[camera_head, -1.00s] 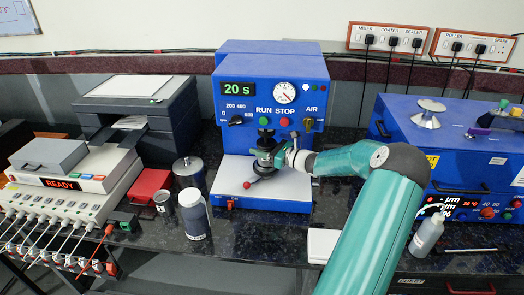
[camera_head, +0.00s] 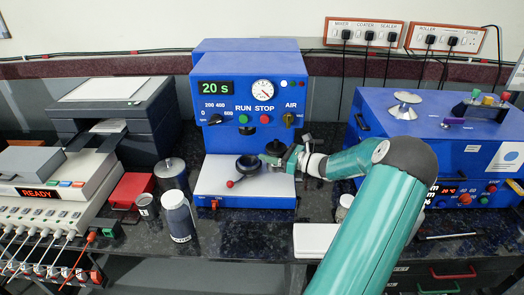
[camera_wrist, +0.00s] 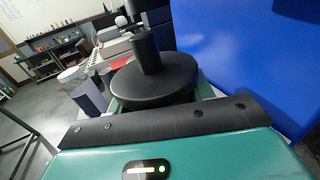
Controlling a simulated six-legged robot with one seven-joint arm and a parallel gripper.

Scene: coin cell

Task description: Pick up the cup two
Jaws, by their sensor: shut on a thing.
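My gripper (camera_head: 279,156) is shut on a dark round lid-like piece (camera_wrist: 150,82) with an upright cylindrical knob. It holds the piece over the white front plate of the blue press, right of a dark ring (camera_head: 248,166). None is in my gripper.
The blue press (camera_head: 246,100) stands behind my gripper. A red box (camera_head: 131,190) and the white READY unit (camera_head: 70,195) are left of the cups. A white slab (camera_head: 314,238) lies at the front, and a second blue machine (camera_head: 440,135) stands at the right. The dark counter is bare before the press.

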